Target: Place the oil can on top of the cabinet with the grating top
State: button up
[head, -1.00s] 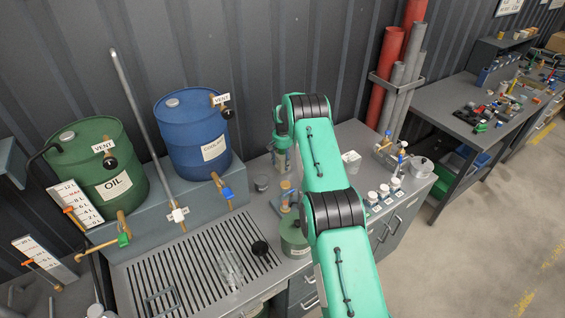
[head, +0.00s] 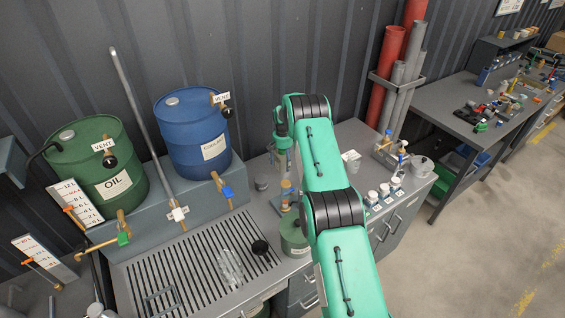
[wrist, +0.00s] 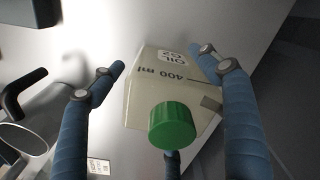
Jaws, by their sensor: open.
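The cabinet with the grating top (head: 137,273) stands at the lower left in the head view, with dark parallel slots. In the wrist view, a pale container with a green cap (wrist: 172,127), marked "400 ml" and with what looks like "OIL", is between the blue fingers of my gripper (wrist: 158,62). The fingers are open on both sides of it; I cannot tell whether they touch it. In the head view, my arm hides most of my gripper. A squat green can (head: 293,237) with a partly hidden label stands right of the grating.
A green OIL drum (head: 90,160) and a blue drum (head: 192,135) stand on a raised block behind the grating. Several small jars (head: 384,191) stand right of my arm.

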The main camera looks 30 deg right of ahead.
jog(key=shift+r, duration=0.1)
notch_tip(320, 180, up, 12)
jog(key=shift+r+b, duration=0.1)
jog(key=shift+b, duration=0.45)
dwell(0.9)
